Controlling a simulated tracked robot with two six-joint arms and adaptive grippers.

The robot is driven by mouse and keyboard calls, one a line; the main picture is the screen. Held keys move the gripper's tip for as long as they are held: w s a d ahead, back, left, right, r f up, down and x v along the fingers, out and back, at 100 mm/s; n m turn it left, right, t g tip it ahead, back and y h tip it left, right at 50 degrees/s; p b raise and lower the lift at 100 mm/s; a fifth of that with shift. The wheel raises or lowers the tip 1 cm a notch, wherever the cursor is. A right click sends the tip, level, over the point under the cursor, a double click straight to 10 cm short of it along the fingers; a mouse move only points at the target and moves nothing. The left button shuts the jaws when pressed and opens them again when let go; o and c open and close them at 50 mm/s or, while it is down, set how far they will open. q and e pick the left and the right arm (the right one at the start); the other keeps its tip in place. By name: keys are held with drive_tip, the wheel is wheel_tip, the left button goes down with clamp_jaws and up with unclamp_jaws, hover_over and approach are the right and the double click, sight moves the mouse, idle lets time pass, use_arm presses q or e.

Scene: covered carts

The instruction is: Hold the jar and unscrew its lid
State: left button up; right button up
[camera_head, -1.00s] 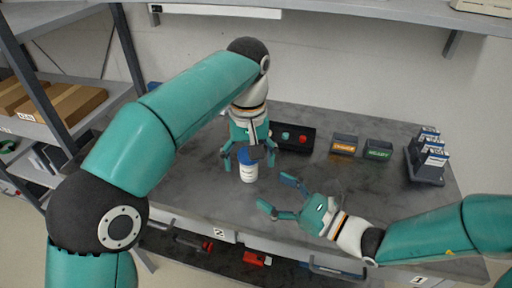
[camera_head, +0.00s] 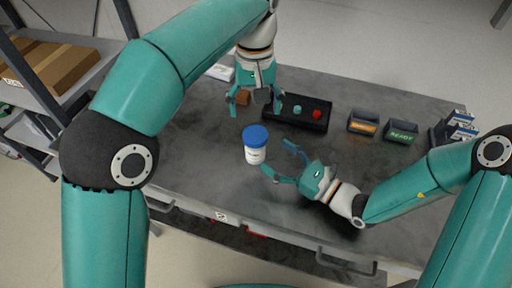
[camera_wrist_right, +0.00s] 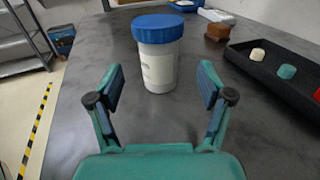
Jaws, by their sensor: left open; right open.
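The jar (camera_head: 254,153) is white with a blue lid (camera_head: 256,136) and stands upright on the grey table. It also shows in the right wrist view (camera_wrist_right: 158,68), ahead of the open fingers, with its lid (camera_wrist_right: 157,27) on. My right gripper (camera_head: 278,162) is open, its fingers pointing at the jar from the right; the wrist view shows clear space between the fingertips (camera_wrist_right: 160,88) and the jar just beyond. My left gripper (camera_head: 253,102) is open and empty, pointing down above the table behind the jar. It is apart from the lid.
A black tray (camera_head: 284,119) with a teal and a red piece stands behind the jar, next to a small brown block (camera_head: 243,97). Two labelled bins (camera_head: 364,123) (camera_head: 401,132) and a rack (camera_head: 456,130) stand at the right. The table left of the jar is clear.

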sight(263, 150)
drive_tip(key=x, duration=0.5)
drive_tip(key=f+x, duration=0.1)
drive_tip(key=x, duration=0.1)
drive_tip(key=shift+a, duration=0.2)
drive_tip(key=shift+c, duration=0.3)
clamp_jaws()
